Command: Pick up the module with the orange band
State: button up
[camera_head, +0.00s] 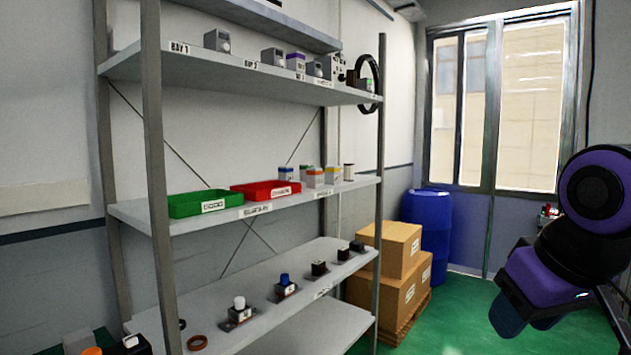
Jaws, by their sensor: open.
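The module with the orange band (315,181) is a small white box with an orange stripe near its top. It stands upright on the middle shelf (345,188), right of the red tray. A yellow-banded module (332,176) is close at its right, a blue-banded one (286,174) at its left, and a green-banded one (306,172) partly behind it. My purple and black arm is at the right edge of the view, well apart from the shelf. I cannot make out my gripper's fingers; they seem out of frame.
A green tray (206,208) and a red tray (266,197) share the middle shelf. A grey front post (379,150) stands right of the modules. Several devices sit on the shelves above and below. Cardboard boxes (398,285) and a blue barrel (428,230) stand beyond; green floor is clear.

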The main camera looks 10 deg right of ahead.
aim_at(314, 175)
jog(key=i+l, duration=0.15)
jog(key=i, duration=0.4)
jog(key=i+l+u, duration=0.1)
jog(key=i, duration=0.4)
jog(key=i+l, duration=0.2)
jog(key=i, duration=0.35)
jog(key=i+l+u, duration=0.1)
jog(key=i, duration=0.4)
